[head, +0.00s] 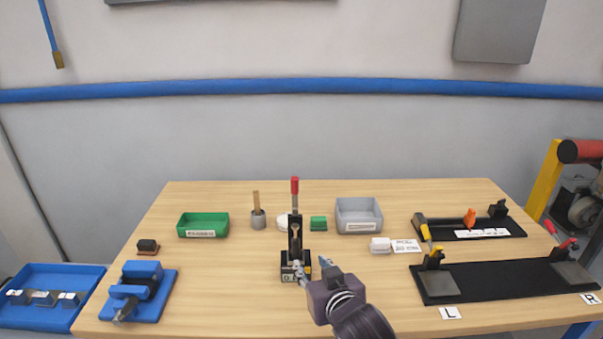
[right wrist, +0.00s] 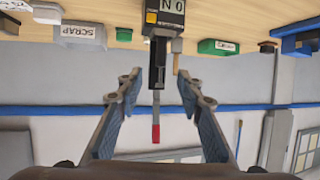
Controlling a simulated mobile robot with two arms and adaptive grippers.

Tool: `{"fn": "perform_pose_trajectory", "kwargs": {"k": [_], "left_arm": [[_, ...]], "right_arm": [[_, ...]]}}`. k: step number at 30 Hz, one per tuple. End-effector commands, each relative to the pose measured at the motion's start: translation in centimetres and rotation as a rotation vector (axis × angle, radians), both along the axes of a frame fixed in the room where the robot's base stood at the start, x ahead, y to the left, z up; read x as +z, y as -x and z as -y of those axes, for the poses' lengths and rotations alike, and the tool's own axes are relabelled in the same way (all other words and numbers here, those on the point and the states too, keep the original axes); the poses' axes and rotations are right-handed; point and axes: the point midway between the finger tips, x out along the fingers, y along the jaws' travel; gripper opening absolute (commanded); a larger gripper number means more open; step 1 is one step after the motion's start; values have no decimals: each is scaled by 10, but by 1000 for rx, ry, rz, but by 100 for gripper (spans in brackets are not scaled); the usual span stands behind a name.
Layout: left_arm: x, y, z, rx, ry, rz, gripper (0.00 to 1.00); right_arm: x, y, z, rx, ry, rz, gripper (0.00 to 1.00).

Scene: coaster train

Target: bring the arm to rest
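My right gripper (head: 313,269) is at the front middle of the wooden table, just in front of the black press with a red-tipped lever (head: 295,235). In the right wrist view my right gripper (right wrist: 160,85) has its two fingers spread apart with nothing held between them. The black press (right wrist: 160,65) shows upside down beyond the gap, with its red lever tip. I cannot tell how close the fingers are to the press. My left gripper is in neither view.
A green bin (head: 203,226), a grey bin (head: 359,217) and a cup with a wooden stick (head: 258,219) stand toward the back. A blue fixture (head: 139,292) is at left, with a blue tray (head: 52,296) beyond the table's edge. Black clamp boards (head: 508,279) fill the right.

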Motion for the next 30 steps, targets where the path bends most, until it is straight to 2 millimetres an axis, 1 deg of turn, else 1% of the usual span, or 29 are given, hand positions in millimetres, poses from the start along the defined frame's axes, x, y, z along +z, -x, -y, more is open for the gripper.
{"fn": "perform_pose_trajectory", "kwargs": {"k": [2,5,6,8,9,11,12,14,15,17,18,22,26,27,30], "left_arm": [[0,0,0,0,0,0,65],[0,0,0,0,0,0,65],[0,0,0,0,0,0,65],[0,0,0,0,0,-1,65],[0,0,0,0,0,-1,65],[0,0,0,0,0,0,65],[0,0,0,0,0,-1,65],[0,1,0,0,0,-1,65],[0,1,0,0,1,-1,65],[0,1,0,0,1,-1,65],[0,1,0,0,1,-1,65],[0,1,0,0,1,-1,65],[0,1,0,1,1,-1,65],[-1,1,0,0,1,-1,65],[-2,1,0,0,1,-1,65]], "right_arm": [[-18,13,10,-13,5,-48,34],[-53,44,32,-40,21,-149,34],[-70,61,43,-52,31,-202,34],[-95,91,62,-69,48,-285,34],[-111,112,74,-79,63,-341,34],[-130,143,91,-89,83,-420,34],[-141,163,101,-95,96,-468,34],[-153,190,114,-101,115,-531,34],[-160,206,121,-102,126,-569,34],[-168,229,130,-104,142,-618,34],[-173,243,137,-105,152,-651,34],[-183,286,154,-103,181,-745,34],[-189,327,169,-101,209,-830,34],[-196,330,170,-98,215,-844,34],[-221,321,168,-96,215,-849,34]]}}
